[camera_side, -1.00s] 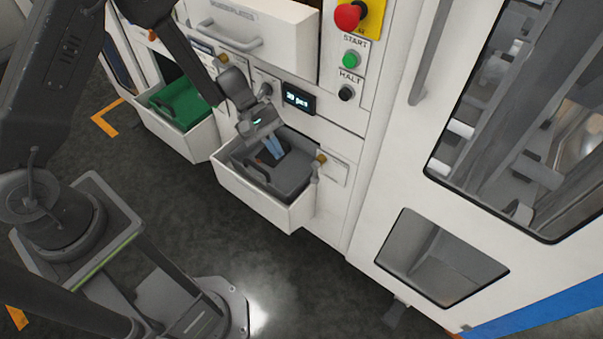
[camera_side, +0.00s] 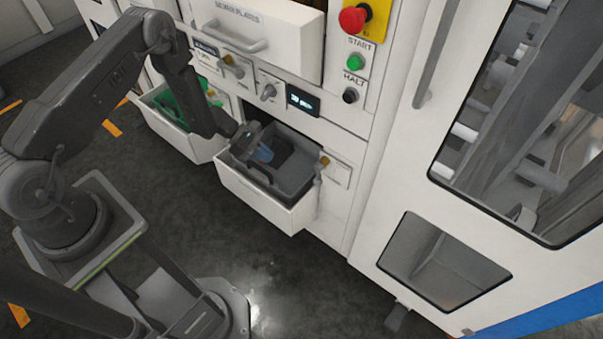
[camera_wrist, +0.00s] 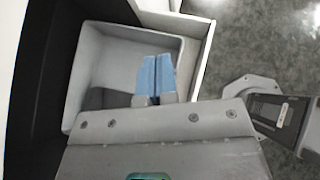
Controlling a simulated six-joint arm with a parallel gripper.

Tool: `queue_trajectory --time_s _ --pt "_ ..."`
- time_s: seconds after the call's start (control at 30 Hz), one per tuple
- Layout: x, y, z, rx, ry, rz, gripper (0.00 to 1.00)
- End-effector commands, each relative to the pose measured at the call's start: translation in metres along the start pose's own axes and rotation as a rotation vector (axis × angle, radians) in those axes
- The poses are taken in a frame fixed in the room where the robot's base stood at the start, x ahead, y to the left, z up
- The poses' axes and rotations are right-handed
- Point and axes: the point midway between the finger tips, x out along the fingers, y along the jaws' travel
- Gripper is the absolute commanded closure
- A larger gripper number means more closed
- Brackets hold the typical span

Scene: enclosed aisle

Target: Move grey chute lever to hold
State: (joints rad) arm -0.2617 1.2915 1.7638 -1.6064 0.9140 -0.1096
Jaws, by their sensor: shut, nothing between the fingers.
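The grey bin (camera_side: 300,152) sits in a pulled-out white drawer (camera_side: 262,200) in the side view. A plate with a brass-coloured knob (camera_side: 324,160) and a small grey handle (camera_side: 318,178) is beside its right edge; this looks like the grey chute lever, but its setting is too small to read. My gripper (camera_side: 264,153) has its blue fingertips together over the left part of the grey bin, apart from that plate. In the wrist view, the shut fingers (camera_wrist: 155,75) hang over the grey bin (camera_wrist: 92,55) with nothing between them. No lever shows clearly there.
The green bin (camera_side: 172,103) is in another open drawer to the left, partly behind my arm. START (camera_side: 355,62) and HALT (camera_side: 349,95) buttons are at right.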

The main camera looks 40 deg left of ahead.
Motion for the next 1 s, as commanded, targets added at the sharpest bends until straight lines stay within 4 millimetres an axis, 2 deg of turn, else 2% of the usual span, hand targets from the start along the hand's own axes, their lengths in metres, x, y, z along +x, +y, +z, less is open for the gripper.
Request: queue_trajectory --time_s 0.17,0.63,0.8,1.0 --pt "0.014 -0.001 0.000 0.002 0.001 -0.004 1.00" --pt "0.105 -0.002 0.002 0.005 0.000 -0.005 1.00" --pt "0.119 -0.001 0.021 0.005 0.001 -0.002 1.00" --pt "0.127 -0.001 0.029 0.002 0.001 -0.002 1.00"
